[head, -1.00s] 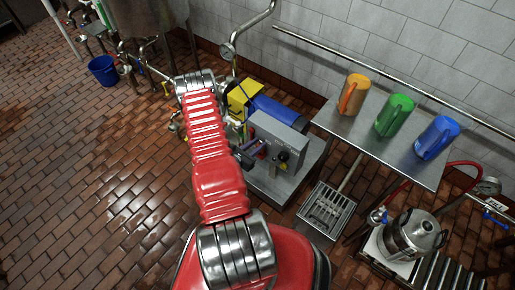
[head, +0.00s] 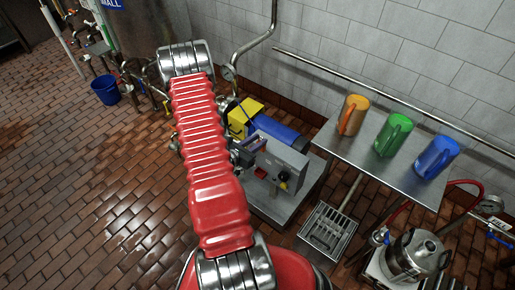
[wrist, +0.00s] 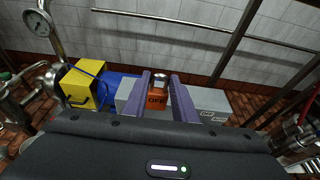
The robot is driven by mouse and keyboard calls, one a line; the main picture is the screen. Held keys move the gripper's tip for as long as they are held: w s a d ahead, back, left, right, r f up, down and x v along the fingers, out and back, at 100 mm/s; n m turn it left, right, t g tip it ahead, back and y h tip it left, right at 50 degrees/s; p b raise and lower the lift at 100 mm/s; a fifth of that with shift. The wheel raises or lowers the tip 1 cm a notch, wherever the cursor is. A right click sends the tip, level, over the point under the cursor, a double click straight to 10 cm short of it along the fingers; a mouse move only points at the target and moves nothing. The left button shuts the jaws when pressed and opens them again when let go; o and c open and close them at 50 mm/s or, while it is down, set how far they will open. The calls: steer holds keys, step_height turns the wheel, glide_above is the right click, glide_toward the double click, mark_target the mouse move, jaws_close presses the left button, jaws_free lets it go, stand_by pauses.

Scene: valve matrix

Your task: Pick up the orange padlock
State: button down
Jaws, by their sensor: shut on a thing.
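The orange padlock (wrist: 157,101) is between the two purple-grey fingers of my gripper (wrist: 162,80) in the wrist view. In the head view my gripper (head: 250,145) is beside the grey box of the pump unit, partly behind my red arm. The padlock cannot be made out clearly there.
A grey control box (head: 283,160) and a blue motor (head: 275,132) with a yellow box (head: 245,117) sit on a plinth. A steel shelf (head: 350,150) holds orange, green and blue jugs. A floor drain (head: 328,228) and steel pot (head: 412,258) are at right.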

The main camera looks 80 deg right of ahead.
step_height(320, 180, up, 8)
stand_by(0.5)
stand_by(0.5)
